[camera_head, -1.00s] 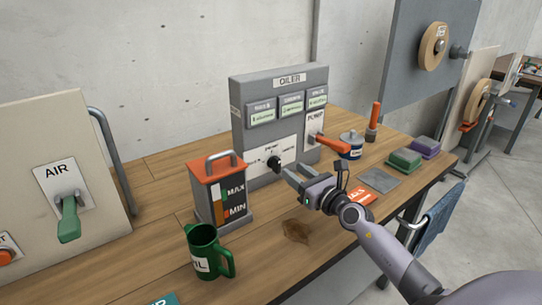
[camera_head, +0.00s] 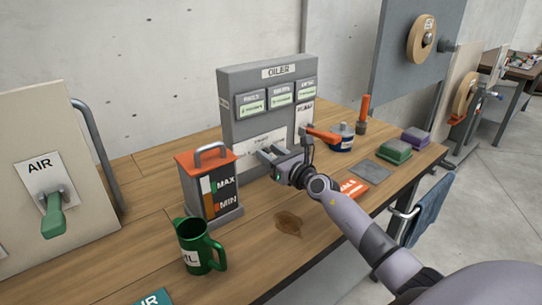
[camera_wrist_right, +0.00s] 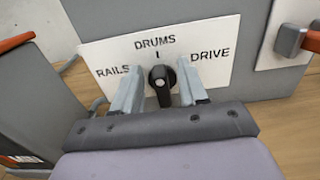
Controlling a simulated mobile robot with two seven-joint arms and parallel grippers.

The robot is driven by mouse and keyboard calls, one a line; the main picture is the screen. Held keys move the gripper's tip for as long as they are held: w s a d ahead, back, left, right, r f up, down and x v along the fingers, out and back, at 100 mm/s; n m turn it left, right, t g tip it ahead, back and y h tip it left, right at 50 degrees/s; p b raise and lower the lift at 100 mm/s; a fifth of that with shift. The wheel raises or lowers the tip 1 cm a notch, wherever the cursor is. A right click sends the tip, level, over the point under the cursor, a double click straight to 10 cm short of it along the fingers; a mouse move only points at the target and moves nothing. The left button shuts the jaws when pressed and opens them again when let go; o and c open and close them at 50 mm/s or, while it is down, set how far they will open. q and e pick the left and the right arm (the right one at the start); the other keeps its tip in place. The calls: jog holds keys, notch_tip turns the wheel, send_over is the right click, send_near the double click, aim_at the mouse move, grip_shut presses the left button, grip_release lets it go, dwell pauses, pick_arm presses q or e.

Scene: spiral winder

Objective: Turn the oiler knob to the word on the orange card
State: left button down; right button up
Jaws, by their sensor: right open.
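The grey oiler (camera_head: 268,100) stands on the bench. Its white dial plate (camera_wrist_right: 212,72) reads RAILS at left, DRUMS at top and DRIVE at right. The black knob (camera_wrist_right: 161,80) sits below DRUMS in the right wrist view. It is hidden behind my gripper in the head view. My right gripper (camera_head: 268,156) is open at the plate, with one finger on each side of the knob (camera_wrist_right: 158,88); contact is not clear. The orange card (camera_head: 354,187) lies on the bench, partly covered by my right arm; its small lettering is hard to read. My left gripper is not in view.
A grey, orange-topped oil tank (camera_head: 228,196) stands left of the gripper, with a green jug (camera_head: 203,250) in front. The red-orange pump lever (camera_head: 322,134) juts out just right of it.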

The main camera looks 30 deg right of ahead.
grip_shut()
jog(key=shift+n, duration=0.3)
jog(key=n+p, duration=0.1)
jog(key=n, duration=0.2)
jog(key=a+n+p, duration=0.1)
jog(key=n, duration=0.6)
jog(key=shift+s+a+f+p, duration=0.1)
jog(key=shift+a+f+p, duration=0.2)
jog(key=shift+f+p, duration=0.1)
jog(key=shift+a+f+n, duration=0.1)
jog(key=shift+f+n, duration=0.05)
jog(key=shift+n, duration=0.75)
jog(key=shift+f+n, duration=0.1)
jog(key=shift+n, duration=1.1)
